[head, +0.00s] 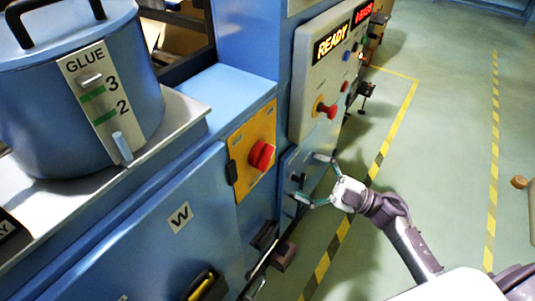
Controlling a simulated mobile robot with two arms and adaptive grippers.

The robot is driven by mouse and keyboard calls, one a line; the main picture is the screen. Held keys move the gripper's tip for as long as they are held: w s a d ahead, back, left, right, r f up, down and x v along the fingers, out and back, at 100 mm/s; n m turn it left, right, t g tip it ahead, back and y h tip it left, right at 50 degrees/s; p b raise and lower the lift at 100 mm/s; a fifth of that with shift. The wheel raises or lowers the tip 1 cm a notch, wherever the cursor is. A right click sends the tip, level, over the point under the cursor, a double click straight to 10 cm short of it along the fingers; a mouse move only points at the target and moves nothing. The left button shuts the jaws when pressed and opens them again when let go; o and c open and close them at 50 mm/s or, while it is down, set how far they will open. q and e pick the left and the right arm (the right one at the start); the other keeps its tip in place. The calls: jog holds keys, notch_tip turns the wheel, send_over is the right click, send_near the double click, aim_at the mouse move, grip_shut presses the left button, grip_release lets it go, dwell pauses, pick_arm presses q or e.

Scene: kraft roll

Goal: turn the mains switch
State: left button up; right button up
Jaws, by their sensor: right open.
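The mains switch is a red rotary knob (262,155) on a yellow plate (240,172), fixed to the front of the blue machine. My right gripper (306,178) is to the right of the switch and a little lower in the picture. Its two fingers are spread apart, with nothing between them. It is apart from the knob, near the machine's front below the control panel. My left gripper is not in the picture.
A grey control panel (311,85) with a READY display (331,41) and a red mushroom button (327,109) is above my right gripper. A blue glue pot (35,110) stands at the left. Green floor (455,120) with yellow-black stripes is open at the right.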

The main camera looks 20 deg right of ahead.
aim_at(267, 161)
jog(key=p+x, duration=0.3)
jog(key=x, duration=0.7)
jog(key=shift+w+a, duration=0.15)
jog(key=shift+a, duration=0.05)
jog(key=c, duration=1.1)
jog(key=shift+c, duration=0.2)
